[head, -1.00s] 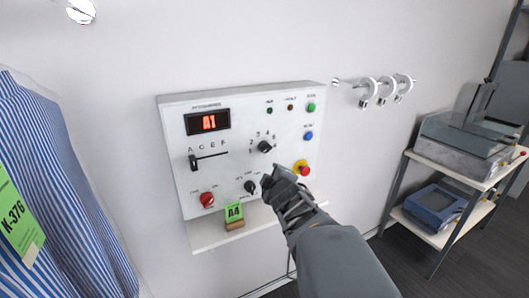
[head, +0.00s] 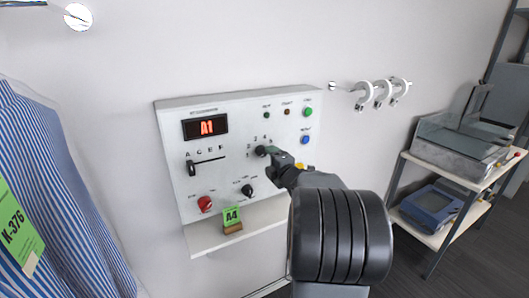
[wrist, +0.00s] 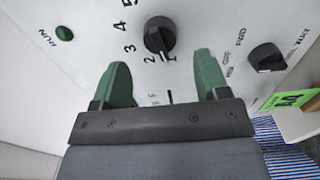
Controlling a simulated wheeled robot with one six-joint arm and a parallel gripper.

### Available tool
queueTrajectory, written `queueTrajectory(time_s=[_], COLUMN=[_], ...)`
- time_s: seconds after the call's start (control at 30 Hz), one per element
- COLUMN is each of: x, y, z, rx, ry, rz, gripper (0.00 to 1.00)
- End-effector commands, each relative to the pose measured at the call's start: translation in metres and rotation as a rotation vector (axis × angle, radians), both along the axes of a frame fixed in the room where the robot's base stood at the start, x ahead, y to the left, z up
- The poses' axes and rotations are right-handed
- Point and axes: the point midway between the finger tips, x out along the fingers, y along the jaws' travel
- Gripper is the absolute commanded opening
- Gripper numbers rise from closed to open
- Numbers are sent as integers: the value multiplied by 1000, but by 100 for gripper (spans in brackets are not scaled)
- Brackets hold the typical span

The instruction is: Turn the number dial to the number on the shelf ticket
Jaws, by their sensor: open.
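The number dial (head: 262,151) is a black knob on the white control panel, with numbers printed around it. In the wrist view the dial (wrist: 159,37) sits just beyond my fingertips, its pointer near 1. The shelf ticket (head: 232,216) is green, reads A4 and stands in a wooden holder on the shelf below. The red display (head: 207,127) reads A1. My gripper (head: 274,158) is at the dial's lower right in the head view. In the wrist view my gripper (wrist: 160,75) is open, its green fingers apart and empty, with the dial ahead between them.
A letter slider (head: 191,168), a red knob (head: 205,204) and another black knob (head: 247,190) are on the panel. Green and blue buttons (head: 305,139) are at its right. A striped shirt (head: 60,190) hangs at left. A shelf unit (head: 455,195) stands at right.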

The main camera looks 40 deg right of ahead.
Motion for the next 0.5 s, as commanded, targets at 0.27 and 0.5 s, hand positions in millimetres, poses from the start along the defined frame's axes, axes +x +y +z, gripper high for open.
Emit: queueTrajectory(time_s=[0.27,0.5], x=[38,50], y=[-5,-7], z=[1,0], rx=[1,1], ry=[1,0], rz=[1,0], gripper=[68,68])
